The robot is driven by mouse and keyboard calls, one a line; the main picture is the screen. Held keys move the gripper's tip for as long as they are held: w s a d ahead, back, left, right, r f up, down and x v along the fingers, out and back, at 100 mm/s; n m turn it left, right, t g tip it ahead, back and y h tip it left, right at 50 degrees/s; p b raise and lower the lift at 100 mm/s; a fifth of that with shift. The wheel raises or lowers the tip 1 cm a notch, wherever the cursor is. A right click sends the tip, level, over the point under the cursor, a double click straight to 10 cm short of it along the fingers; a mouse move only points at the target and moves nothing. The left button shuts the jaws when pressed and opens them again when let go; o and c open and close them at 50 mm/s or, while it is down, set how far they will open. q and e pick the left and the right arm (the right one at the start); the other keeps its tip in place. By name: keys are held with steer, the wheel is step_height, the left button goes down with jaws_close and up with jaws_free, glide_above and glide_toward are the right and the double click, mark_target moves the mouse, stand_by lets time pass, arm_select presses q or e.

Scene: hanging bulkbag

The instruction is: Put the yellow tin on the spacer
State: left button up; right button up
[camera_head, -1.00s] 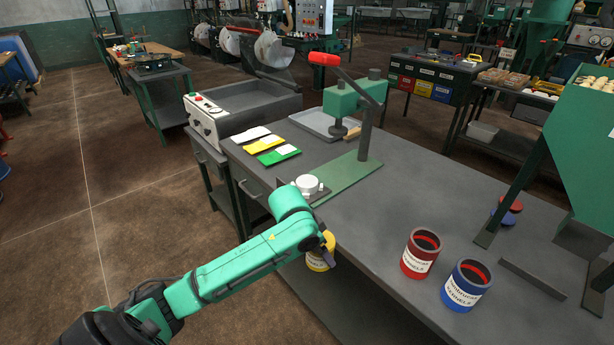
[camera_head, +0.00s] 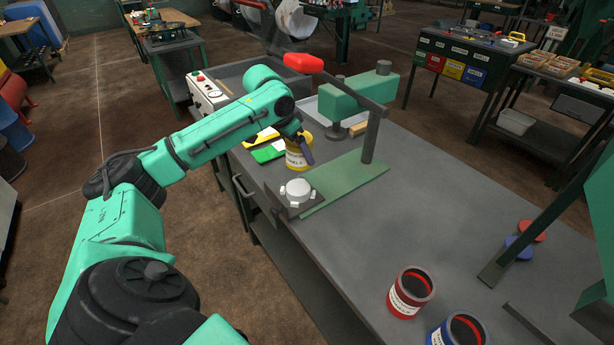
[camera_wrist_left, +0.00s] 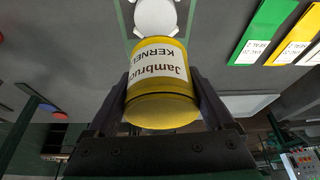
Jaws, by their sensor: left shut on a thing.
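The yellow tin (camera_head: 295,160) with a white label is held by my left gripper (camera_head: 304,150), close above the bench near the green press. In the left wrist view the yellow tin (camera_wrist_left: 160,85) sits between the two dark fingers of the left gripper (camera_wrist_left: 164,100). A white round piece (camera_head: 298,188) on a dark square plate lies in front of the tin, apart from it; it also shows at the top of the left wrist view (camera_wrist_left: 155,16). It may be the spacer; I cannot tell for sure. My right gripper is not in view.
The green press (camera_head: 358,98) with its red-tipped lever stands just right of the tin. Green and yellow cards (camera_head: 268,153) lie to the left. A red tin (camera_head: 410,292) and a blue tin (camera_head: 458,332) stand at the front right. The bench middle is clear.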

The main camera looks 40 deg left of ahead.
mark_target(296, 168)
arm_select(q)
steer(key=f, duration=0.2)
steer(key=s+f, duration=0.1)
steer(key=f, duration=0.2)
steer(key=shift+s+p, duration=0.2)
steer(key=shift+p, duration=0.2)
steer(key=f, duration=0.3)
steer(key=shift+w, duration=0.2)
steer(key=shift+w+f, duration=0.1)
steer(key=shift+f, duration=0.25)
steer(key=o, duration=1.2)
steer(key=shift+o, duration=0.2)
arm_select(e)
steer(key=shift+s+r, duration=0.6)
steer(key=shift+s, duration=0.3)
arm_select(q)
steer(key=shift+r, duration=0.1)
steer(key=b+v, duration=0.1)
steer(key=v, duration=1.1)
steer(key=shift+s+d, duration=0.1)
steer(key=shift+s, duration=0.1)
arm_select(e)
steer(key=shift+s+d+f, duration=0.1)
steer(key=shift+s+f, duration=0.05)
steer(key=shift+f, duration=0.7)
